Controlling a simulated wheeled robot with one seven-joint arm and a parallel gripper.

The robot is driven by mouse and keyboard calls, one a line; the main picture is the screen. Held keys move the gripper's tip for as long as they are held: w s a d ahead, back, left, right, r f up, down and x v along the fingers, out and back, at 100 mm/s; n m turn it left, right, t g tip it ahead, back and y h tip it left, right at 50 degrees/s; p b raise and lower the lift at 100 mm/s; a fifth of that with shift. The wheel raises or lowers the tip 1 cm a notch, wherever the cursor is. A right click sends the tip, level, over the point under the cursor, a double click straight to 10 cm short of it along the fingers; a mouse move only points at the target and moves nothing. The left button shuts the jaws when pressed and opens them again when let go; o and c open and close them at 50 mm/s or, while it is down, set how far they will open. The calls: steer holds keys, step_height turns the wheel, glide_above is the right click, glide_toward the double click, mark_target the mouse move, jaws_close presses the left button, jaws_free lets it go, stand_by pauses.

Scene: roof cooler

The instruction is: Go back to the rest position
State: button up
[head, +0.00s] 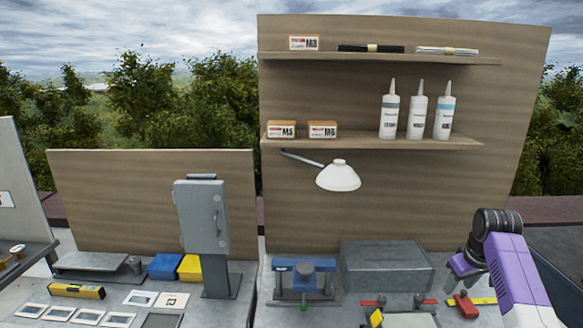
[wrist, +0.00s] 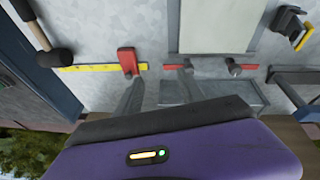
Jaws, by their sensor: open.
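My gripper (wrist: 160,88) is open, its two grey fingers apart with nothing between them in the wrist view. It hangs above the bench, pointing down. Below the fingers lie a yellow strip with a red block (wrist: 127,61) on it and a red bar with dark knobs (wrist: 205,68). In the head view my purple arm stands at the right edge. The fingertips are hard to make out there.
Near my arm are a large grey box (head: 387,268), a blue vise-like tool (head: 303,270) and the red block (head: 464,305). A grey cabinet (head: 202,216) stands on a post at left. A white lamp (head: 338,177) juts out under the shelves with bottles (head: 416,116).

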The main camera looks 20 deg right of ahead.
steer(key=w+a+m+t+h, duration=0.1)
steer(key=w+a+t+h, duration=0.1)
steer(key=w+a+t, duration=0.35)
steer(key=s+a+f+m+t+h+b, duration=0.1)
steer(key=s+a+f+t, duration=0.15)
steer(key=s+a, duration=0.35)
steer(key=s+a+f+t, duration=0.1)
steer(key=s+a+t, duration=0.35)
steer(key=a, duration=0.45)
steer(key=s+a+r+n+y+b, duration=0.1)
steer(key=s+a, duration=0.5)
steer(key=s, duration=0.7)
steer(key=s+a+n+y+b, duration=0.1)
steer(key=s+a, duration=0.5)
steer(key=s, duration=0.7)
steer(key=s+a+r+n+y, duration=0.1)
steer(key=s+a+y, duration=0.2)
steer(key=s+a, duration=0.4)
steer(key=s+g, duration=0.1)
steer(key=s, duration=0.4)
steer(key=shift+s+r+b, duration=0.3)
steer(key=shift+s+b, duration=0.1)
